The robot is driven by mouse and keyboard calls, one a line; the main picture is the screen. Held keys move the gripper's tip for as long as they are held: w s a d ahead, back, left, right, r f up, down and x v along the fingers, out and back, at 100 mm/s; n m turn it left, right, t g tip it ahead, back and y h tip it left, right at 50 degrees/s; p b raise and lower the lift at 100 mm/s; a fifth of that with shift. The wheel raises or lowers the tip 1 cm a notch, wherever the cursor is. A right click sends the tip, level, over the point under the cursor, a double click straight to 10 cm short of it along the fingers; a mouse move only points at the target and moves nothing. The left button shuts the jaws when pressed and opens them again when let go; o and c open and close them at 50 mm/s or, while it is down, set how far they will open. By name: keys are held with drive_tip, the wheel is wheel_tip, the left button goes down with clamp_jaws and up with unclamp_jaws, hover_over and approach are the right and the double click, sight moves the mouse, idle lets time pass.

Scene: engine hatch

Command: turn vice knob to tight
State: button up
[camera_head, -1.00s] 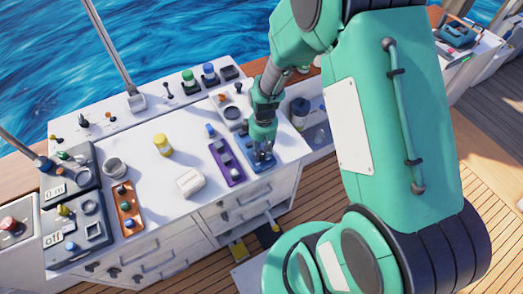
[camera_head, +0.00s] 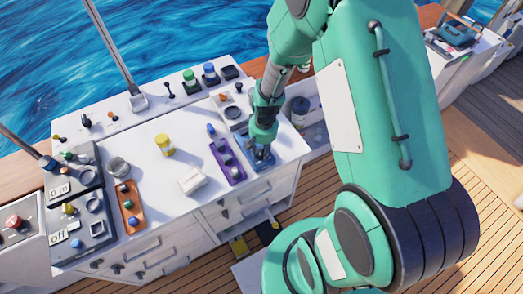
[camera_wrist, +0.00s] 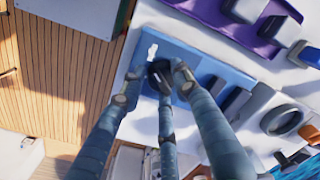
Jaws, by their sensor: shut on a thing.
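The blue vice (camera_head: 262,165) is a flat blue unit at the right front of the white counter. It also shows in the wrist view (camera_wrist: 195,58), with a small white mark on its plate. Its dark round knob (camera_wrist: 158,68) shows between my fingertips in the wrist view. My gripper (camera_head: 262,148) is over the vice, pointing down. In the wrist view, the fingers of my gripper (camera_wrist: 157,82) are closed around the knob from several sides. The fingers hide part of the knob, so its exact setting cannot be read.
A purple panel (camera_head: 226,162) with knobs lies just left of the vice. A white box (camera_head: 191,180), a yellow jar (camera_head: 164,145) and an orange panel (camera_head: 130,206) are further left. The counter's front edge and drawers are close by.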

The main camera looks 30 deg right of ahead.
drive_tip(key=shift+s+a+f+m, duration=0.15)
drive_tip(key=shift+s+f+m, duration=0.15)
drive_tip(key=shift+s, duration=0.1)
drive_tip(key=o, duration=1.1)
drive_tip(key=shift+r, duration=0.1)
drive_tip(key=shift+o, duration=0.2)
drive_tip(key=shift+w, duration=0.15)
drive_tip(key=shift+r, duration=0.1)
drive_tip(key=shift+w+r, duration=0.1)
drive_tip(key=shift+r, duration=0.35)
wheel_tip(320, 180, up, 11)
drive_tip(key=shift+d, duration=0.35)
